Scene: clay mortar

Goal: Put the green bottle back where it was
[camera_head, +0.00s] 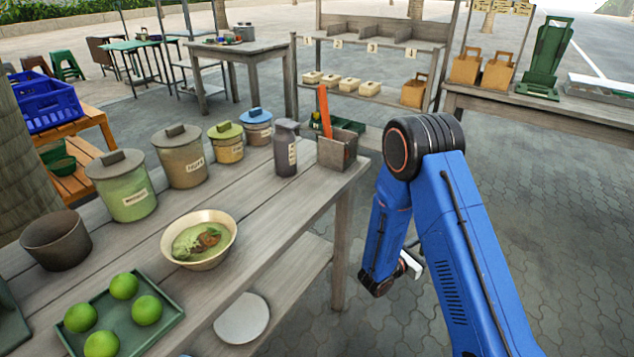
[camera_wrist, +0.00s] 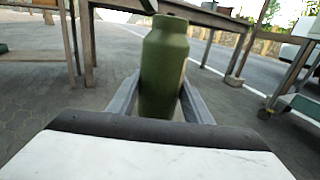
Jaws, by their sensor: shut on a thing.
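The green bottle (camera_wrist: 165,62) stands upright in the wrist view between the two grey fingers of my gripper (camera_wrist: 160,85), which is shut on it. The bottle hangs over paved ground, with no surface touching it that I can see. In the head view only a pale part of my gripper (camera_head: 410,264) shows beside my blue arm, right of the wooden table. The bottle is hidden there. A dark grey labelled bottle (camera_head: 286,150) stands on the wooden table (camera_head: 285,215), near its far right end.
Lidded jars (camera_head: 180,160) line the table's back, left of the grey bottle. A box (camera_head: 338,150) holding an orange item stands at the far corner. A bowl (camera_head: 199,240) and a tray of limes (camera_head: 165,325) are nearer. Paved ground lies right of the table.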

